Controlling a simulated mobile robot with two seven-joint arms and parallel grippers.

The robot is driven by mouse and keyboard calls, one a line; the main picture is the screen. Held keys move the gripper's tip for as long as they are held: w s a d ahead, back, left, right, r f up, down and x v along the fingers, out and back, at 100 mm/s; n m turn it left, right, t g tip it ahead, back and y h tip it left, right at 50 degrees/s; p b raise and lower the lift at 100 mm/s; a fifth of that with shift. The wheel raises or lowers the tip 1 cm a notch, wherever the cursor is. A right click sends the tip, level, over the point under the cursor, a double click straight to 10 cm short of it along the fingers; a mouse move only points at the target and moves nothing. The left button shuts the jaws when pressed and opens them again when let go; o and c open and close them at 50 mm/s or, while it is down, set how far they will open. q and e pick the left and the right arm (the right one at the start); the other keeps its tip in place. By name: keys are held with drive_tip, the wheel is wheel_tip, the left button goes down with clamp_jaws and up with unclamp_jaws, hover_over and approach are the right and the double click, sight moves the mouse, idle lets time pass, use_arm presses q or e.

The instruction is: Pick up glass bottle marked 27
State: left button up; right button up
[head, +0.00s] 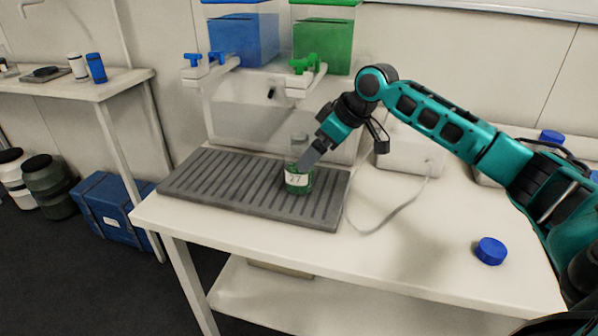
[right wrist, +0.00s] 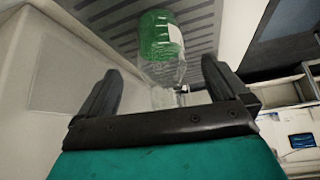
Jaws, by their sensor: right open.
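The glass bottle marked 27 (head: 297,178) stands upright on the grey ribbed drip tray (head: 215,192), with green liquid in its lower part and a white label on its front. My right gripper (head: 308,158) reaches in from the right at the bottle's upper right side. In the right wrist view the bottle (right wrist: 163,45) lies ahead, with its clear neck end between the two open fingers of my right gripper (right wrist: 166,85). I cannot tell whether either finger touches the glass. My left gripper is not in view.
A dispenser with a blue tank (head: 243,40) and a green tank (head: 323,45) stands behind the tray, its taps jutting forward. A blue cap (head: 490,251) lies at the table's right front. A white device (head: 408,150) with a cable stands right of the tray.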

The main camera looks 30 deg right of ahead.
drive_tip(key=shift+b+x, duration=0.35)
drive_tip(key=shift+x, duration=2.4)
drive_tip(key=shift+r, duration=0.1)
drive_tip(key=shift+c, duration=0.5)
drive_tip(key=c, duration=1.2)
drive_tip(key=shift+w+r, duration=0.1)
drive_tip(key=shift+r, duration=0.1)
